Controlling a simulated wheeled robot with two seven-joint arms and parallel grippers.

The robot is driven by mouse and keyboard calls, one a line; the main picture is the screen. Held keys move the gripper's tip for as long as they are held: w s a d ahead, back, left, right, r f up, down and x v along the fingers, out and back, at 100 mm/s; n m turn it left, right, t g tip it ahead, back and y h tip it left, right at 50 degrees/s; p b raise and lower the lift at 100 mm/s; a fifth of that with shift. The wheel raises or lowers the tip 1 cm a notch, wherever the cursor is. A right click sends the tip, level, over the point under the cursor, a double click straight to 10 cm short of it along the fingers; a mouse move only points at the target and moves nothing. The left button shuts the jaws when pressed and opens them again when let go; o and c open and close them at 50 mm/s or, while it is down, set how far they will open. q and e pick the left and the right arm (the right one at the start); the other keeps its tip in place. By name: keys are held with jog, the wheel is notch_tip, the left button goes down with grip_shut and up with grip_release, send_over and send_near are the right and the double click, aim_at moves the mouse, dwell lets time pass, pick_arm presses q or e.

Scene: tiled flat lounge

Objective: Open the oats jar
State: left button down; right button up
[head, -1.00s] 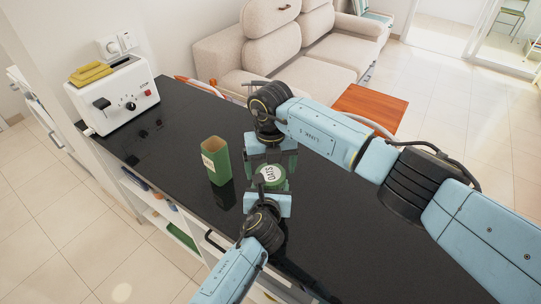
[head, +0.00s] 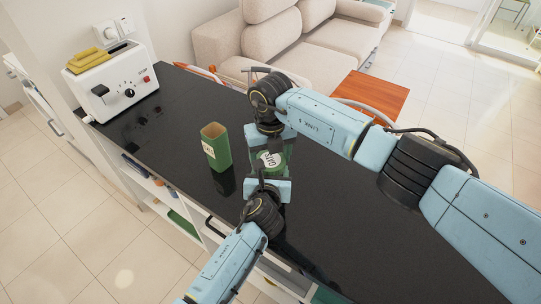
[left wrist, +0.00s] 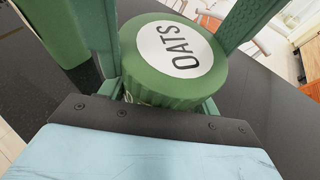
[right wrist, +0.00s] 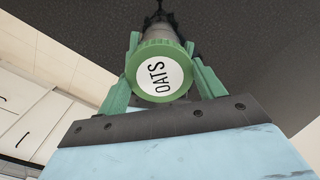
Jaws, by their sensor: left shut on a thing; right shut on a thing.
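The oats jar (head: 271,159) stands on the black counter, its round green lid with a white OATS label facing up. The lid also shows in the left wrist view (left wrist: 172,62) and the right wrist view (right wrist: 159,71). My left gripper (head: 268,174) is shut on the jar from the near side. My right gripper (head: 270,148) is shut on it from the far side. Green fingers flank the lid in both wrist views. The jar body is mostly hidden under the lid and between the grippers; I cannot tell exactly how high each grip sits.
An open green container (head: 216,148) stands on the counter just left of the jar. A white toaster (head: 115,86) with yellow slices on top is at the far left end. The counter (head: 340,215) is bare to the right. A beige sofa (head: 265,50) stands behind.

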aim_at(271, 160)
jog(key=shift+n, duration=0.7)
jog(key=shift+r, duration=0.2)
jog(key=shift+r, duration=0.9)
jog(key=shift+r, duration=2)
pick_arm(q)
jog(key=shift+c, duration=1.4)
grip_release()
jog(key=shift+s, duration=0.1)
